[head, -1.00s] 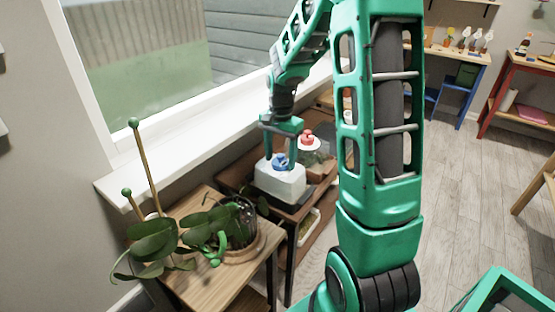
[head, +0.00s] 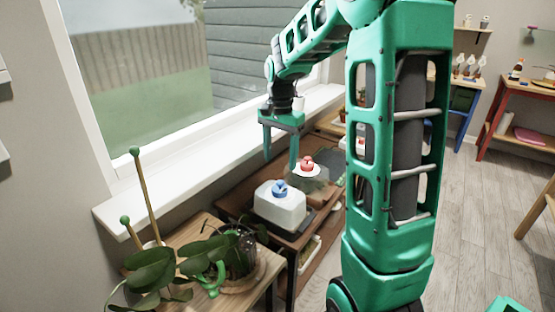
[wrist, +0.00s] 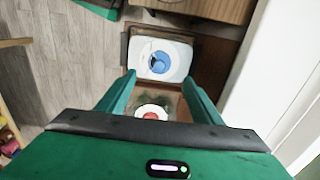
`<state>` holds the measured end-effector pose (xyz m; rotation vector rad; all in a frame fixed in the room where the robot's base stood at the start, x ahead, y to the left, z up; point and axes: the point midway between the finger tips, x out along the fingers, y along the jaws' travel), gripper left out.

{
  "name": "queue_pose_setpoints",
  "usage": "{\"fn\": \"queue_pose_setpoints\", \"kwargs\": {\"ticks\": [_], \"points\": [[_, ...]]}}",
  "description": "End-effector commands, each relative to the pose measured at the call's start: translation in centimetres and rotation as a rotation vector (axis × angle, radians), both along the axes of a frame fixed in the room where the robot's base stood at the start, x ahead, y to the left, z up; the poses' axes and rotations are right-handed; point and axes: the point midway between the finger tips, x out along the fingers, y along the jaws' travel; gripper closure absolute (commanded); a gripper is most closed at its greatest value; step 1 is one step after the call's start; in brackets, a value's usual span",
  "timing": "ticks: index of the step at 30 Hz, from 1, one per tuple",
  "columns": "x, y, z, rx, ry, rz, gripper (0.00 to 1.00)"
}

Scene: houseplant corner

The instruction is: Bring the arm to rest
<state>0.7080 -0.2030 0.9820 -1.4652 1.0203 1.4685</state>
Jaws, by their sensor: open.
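My gripper (head: 281,154) is open and empty in the head view. It hangs above and behind a white jug with a blue cap (head: 279,204), clear of it. The jug stands upright on a dark pad on the brown bench. In the wrist view my gripper (wrist: 158,80) has its two fingers spread wide. The blue-capped jug (wrist: 181,62) shows just beyond the fingertips there, and a red-topped container (head: 307,165) lies partly between the fingers. My arm rises bent from the right side of the head view.
A potted orchid (head: 235,250) with green-tipped stakes stands on a wooden table at the front left. The white window sill (head: 180,171) runs close beside my gripper. A blue shelf and a red table (head: 504,95) stand at the back right. The floor there is clear.

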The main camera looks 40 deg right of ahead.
Motion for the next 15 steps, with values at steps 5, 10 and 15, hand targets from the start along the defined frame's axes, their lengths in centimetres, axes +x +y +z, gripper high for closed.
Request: {"fn": "queue_pose_setpoints", "kwargs": {"ticks": [5,10,15], "points": [[0.0,0.0,0.0,0.0,0.0,0.0,0.4],[-0.3,0.0,0.1,-0.001,0.0,0.005,0.4],[-3.6,0.0,1.0,-0.015,0.002,0.071,0.4]]}}
